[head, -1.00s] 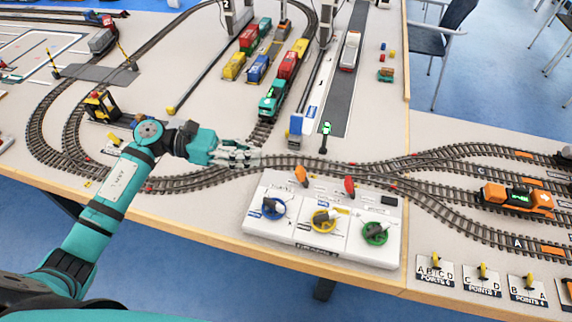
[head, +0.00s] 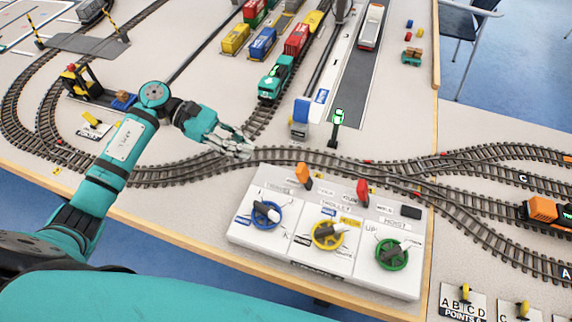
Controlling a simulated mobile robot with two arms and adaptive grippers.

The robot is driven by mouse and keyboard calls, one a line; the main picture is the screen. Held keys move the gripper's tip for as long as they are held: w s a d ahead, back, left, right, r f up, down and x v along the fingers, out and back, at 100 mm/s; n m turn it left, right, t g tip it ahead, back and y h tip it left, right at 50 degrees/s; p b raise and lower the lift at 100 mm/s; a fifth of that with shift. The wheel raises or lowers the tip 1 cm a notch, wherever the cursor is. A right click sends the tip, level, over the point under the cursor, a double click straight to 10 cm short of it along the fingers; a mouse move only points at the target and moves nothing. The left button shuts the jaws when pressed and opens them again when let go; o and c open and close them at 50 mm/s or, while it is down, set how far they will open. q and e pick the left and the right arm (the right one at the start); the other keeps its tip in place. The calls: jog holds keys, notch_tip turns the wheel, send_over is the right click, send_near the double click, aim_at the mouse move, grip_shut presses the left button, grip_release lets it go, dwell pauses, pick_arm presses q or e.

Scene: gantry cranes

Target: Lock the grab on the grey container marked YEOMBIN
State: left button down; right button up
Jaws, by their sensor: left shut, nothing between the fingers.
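My left gripper (head: 240,146) is shut and empty. It is above the track, behind and left of the white control panel (head: 283,250). The panel has a blue handwheel (head: 262,215), a yellow handwheel (head: 328,235) and a green handwheel (head: 392,254), with an orange lever (head: 303,173) and a red lever (head: 363,190) behind them. The gripper touches none of these. A grey container-like wagon (head: 91,10) is at the top left; no YEOMBIN marking can be read. I cannot make out the grab. My right gripper is not in view.
Yellow (head: 235,40), blue (head: 263,43) and red (head: 298,38) containers stand at the back.

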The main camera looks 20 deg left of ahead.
aim_at(283, 177)
pick_arm(q)
jog(key=shift+s+r, duration=0.1)
jog(key=shift+s, duration=0.05)
jog(key=p+x, duration=0.3)
jog(key=x, duration=0.6)
jog(key=shift+d, duration=0.15)
jog(key=shift+d+f, duration=0.25)
jog(key=shift+d, duration=0.05)
